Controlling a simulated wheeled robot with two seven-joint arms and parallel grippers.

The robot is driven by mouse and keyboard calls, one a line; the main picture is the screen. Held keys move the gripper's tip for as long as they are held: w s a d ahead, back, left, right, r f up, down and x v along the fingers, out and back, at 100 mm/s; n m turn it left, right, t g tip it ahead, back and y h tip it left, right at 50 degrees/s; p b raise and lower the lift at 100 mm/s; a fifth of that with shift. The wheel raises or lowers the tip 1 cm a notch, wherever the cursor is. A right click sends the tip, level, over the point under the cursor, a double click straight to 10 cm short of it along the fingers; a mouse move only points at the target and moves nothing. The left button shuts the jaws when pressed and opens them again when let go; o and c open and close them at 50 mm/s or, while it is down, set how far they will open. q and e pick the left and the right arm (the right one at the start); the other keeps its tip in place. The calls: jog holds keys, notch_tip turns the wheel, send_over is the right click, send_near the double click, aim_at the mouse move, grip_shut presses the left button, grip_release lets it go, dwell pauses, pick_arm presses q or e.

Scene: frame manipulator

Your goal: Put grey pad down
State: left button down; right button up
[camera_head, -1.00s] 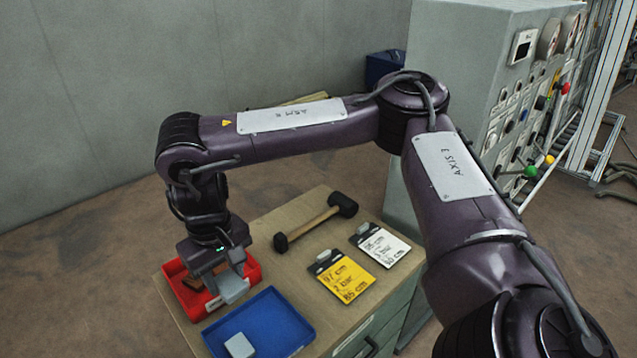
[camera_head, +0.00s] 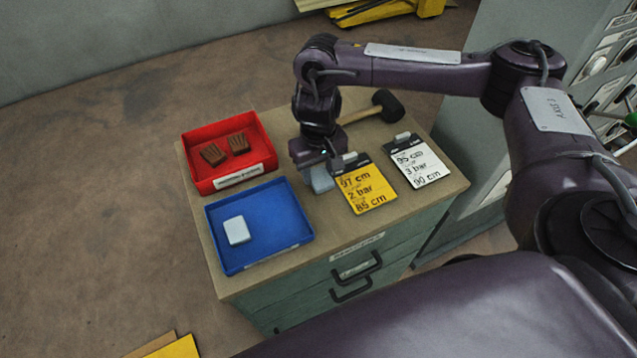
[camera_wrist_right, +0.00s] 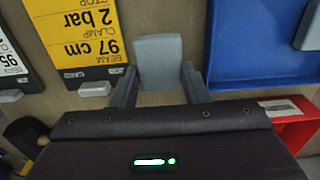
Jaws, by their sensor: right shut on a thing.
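My right gripper (camera_head: 320,168) is shut on a grey pad (camera_head: 319,182), low over the wooden cabinet top between the blue tray and the yellow card. The pad also shows between the fingers in the right wrist view (camera_wrist_right: 159,60). I cannot tell whether it touches the top. A second, paler grey pad (camera_head: 236,230) lies in the blue tray (camera_head: 285,240). My left gripper is not in view.
A red tray (camera_head: 203,183) with brown blocks (camera_head: 238,144) stands behind the blue one. A yellow card (camera_head: 366,188) and a white card (camera_head: 417,162) lie on the right. A black-headed mallet (camera_head: 388,105) lies at the back.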

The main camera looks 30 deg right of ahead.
aim_at(318, 174)
jog(key=shift+f, duration=0.4)
notch_tip(318, 174, down, 3)
jog(key=shift+r+b, duration=0.2)
jog(key=shift+b, duration=0.5)
jog(key=shift+f, duration=0.4)
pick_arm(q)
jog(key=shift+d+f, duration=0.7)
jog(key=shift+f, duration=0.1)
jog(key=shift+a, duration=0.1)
pick_arm(e)
jog(key=shift+f, duration=0.1)
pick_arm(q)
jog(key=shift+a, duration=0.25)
pick_arm(e)
jog(key=o, duration=0.7)
